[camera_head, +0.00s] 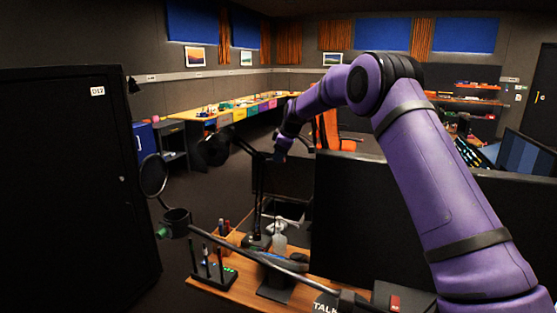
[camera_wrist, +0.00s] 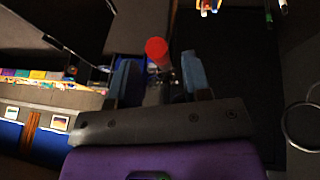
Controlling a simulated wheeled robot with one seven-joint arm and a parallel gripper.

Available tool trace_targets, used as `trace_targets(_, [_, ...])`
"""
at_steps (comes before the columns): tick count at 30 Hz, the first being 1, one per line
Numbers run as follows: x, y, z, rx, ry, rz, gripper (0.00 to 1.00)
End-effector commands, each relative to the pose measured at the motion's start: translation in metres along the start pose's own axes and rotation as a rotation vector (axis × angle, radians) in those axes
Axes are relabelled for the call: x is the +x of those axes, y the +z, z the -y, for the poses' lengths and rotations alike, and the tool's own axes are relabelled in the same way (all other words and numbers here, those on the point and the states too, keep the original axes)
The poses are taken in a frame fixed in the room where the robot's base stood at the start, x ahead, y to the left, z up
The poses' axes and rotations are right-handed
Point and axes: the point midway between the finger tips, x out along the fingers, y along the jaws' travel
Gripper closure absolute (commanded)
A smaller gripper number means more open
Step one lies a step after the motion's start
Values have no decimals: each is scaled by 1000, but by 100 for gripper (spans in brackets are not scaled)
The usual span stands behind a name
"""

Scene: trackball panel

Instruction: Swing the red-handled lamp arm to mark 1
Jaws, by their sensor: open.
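A red knob-like handle (camera_wrist: 156,50) shows in the wrist view, between the lines of my two fingers and close to their tips. My gripper (camera_wrist: 160,74) is open, with one blue-grey finger on each side of the handle's line. I cannot tell whether either finger touches it. In the head view my gripper (camera_head: 277,156) is small and dark at the end of my purple arm, beside dark lamp-like rods (camera_head: 258,200) above the desk. The red handle cannot be made out there. I cannot make out mark 1 in either view.
A wooden desk (camera_head: 205,286) below holds a microphone on a boom (camera_head: 225,243), a pen stand and a bottle. A black panel (camera_head: 345,215) stands right of my gripper. A black cabinet (camera_head: 65,190) stands at the left. Open floor lies between cabinet and desk.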

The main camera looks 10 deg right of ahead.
Motion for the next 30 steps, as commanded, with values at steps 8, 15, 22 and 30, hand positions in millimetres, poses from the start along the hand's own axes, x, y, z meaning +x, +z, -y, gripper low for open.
trace_targets(8, [23,-1,1,0,-1,-1,56])
trace_targets(15, [25,-1,0,0,0,-1,56])
trace_targets(22, [25,-1,0,0,0,-1,95])
trace_targets(30, [24,-1,1,5,2,0,100])
